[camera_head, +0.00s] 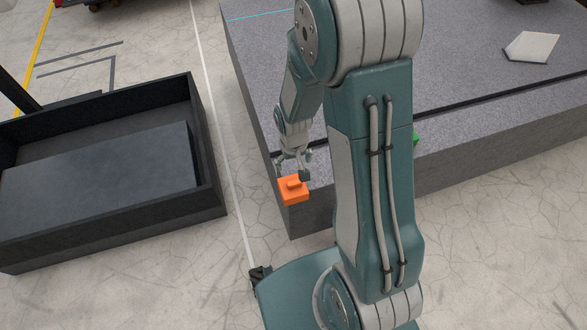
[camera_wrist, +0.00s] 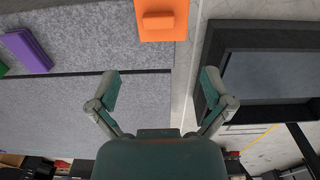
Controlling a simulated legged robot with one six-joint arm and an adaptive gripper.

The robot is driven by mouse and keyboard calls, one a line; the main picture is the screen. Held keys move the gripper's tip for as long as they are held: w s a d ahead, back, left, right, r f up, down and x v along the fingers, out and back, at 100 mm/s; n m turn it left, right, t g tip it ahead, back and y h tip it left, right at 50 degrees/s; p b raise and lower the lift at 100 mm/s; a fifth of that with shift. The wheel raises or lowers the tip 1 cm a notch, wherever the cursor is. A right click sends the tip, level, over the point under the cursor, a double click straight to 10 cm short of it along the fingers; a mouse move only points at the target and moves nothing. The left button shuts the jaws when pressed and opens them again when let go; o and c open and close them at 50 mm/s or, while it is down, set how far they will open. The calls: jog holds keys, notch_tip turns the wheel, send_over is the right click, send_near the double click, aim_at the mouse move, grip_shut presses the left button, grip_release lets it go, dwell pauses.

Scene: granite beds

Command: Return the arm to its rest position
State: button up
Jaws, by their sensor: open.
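My gripper (camera_head: 293,168) hangs at the end of my bent arm, over the left edge of the granite bed (camera_head: 460,120). In the wrist view my gripper (camera_wrist: 161,76) has its two fingers spread wide, with nothing between them. An orange block (camera_head: 293,193) with a small raised knob shows just below the fingers in the head view. In the wrist view the orange block (camera_wrist: 161,24) is at the top edge, apart from the fingertips and partly cut off. It overlaps the bed's edge there; I cannot tell how it is supported underneath.
A dark open-topped bin (camera_head: 215,195) stands on the floor to the left, with clear floor between it and the bed. A white block (camera_head: 531,47) lies on the bed at the right. A green piece (camera_head: 416,139) is mostly hidden by my arm. A purple block (camera_wrist: 30,50) lies on the bed.

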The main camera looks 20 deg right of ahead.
jog(key=shift+r, duration=0.4)
jog(key=s+r+t, duration=0.1)
jog(key=s+r, duration=0.1)
jog(key=r, duration=0.7)
jog(key=s+r+t, duration=0.2)
jog(key=r, duration=0.7)
jog(key=s+r+t, duration=0.2)
jog(key=s+r, duration=0.8)
jog(key=r, duration=0.1)
jog(key=shift+d, duration=0.25)
